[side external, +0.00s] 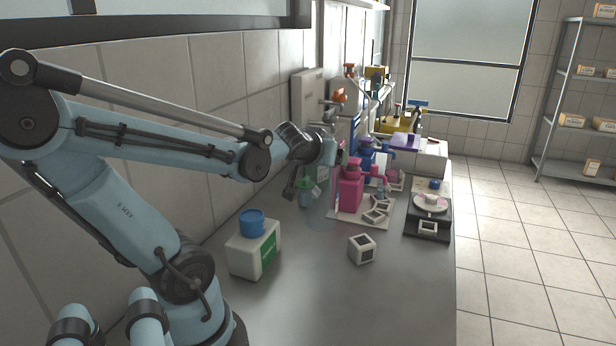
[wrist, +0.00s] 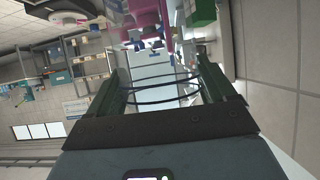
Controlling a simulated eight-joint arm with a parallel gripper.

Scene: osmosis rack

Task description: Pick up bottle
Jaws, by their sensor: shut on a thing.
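My gripper (wrist: 165,82) is shut on a see-through thing with dark curved lines, which I take to be the clear bottle (wrist: 166,92). It spans the space between the two fingers in the wrist view. In the side external view my gripper (side external: 298,184) hangs above the bench, left of the pink bottle (side external: 350,192). The held bottle is hard to make out there; only a faint clear shape shows below the gripper.
A white box-shaped container with a blue lid (side external: 254,250) stands at the left front. A white cube (side external: 362,249) lies on the bench (side external: 370,305). Blue bottles (side external: 366,160) stand behind the pink one. A black scale (side external: 428,222) is at right. The bench front is clear.

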